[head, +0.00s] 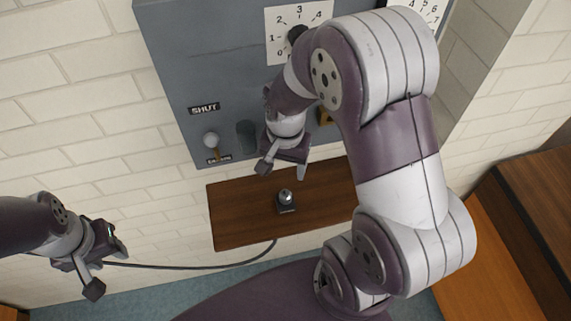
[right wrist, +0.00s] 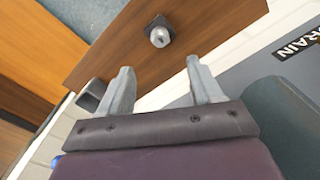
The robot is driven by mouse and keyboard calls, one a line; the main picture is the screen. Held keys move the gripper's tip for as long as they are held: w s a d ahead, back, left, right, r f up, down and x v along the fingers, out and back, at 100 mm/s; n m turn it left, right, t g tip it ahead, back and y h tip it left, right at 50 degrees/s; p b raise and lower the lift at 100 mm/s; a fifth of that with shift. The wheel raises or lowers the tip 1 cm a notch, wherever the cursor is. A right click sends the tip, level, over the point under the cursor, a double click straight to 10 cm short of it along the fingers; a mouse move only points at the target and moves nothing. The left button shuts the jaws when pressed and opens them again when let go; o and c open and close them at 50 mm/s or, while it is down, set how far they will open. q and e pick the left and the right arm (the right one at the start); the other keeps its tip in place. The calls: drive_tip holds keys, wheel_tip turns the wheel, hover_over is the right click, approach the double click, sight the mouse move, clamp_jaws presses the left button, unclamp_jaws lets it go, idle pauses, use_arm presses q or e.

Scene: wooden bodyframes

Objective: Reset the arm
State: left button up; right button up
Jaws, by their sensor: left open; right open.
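My right arm (head: 400,185) reaches in from the right and bends down in front of the grey panel. Its gripper (head: 283,170) hangs just above the wooden board, open with nothing between the fingers. In the right wrist view the same gripper (right wrist: 160,72) has its two fingers spread apart. A small metal knob on a dark square base (right wrist: 159,34) lies beyond the fingertips, apart from them. My left gripper (head: 107,268) is open and empty at the lower left, in front of the white brick wall.
The grey panel (head: 180,75) carries numbered dials (head: 298,30), a "SHUT" label (head: 204,109) and a round pale knob (head: 211,140). The wooden board (head: 235,215) bears the metal knob (head: 286,197). A dark cable (head: 190,267) runs left from it. Wooden furniture (head: 535,205) stands at right.

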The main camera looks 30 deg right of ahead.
drive_tip(key=shift+r, duration=0.15)
idle(0.4)
drive_tip(key=s+r+n, duration=0.1)
drive_tip(key=n, duration=0.2)
drive_tip(key=s+a+r+n+t, duration=0.1)
drive_tip(key=s+n, duration=0.1)
drive_tip(key=n, duration=0.1)
drive_tip(key=s+a+r+n, duration=0.1)
drive_tip(key=n, duration=0.1)
drive_tip(key=shift+s+a+r+n, duration=0.15)
drive_tip(key=shift+a+n, duration=0.1)
drive_tip(key=shift+n, duration=0.15)
idle(0.4)
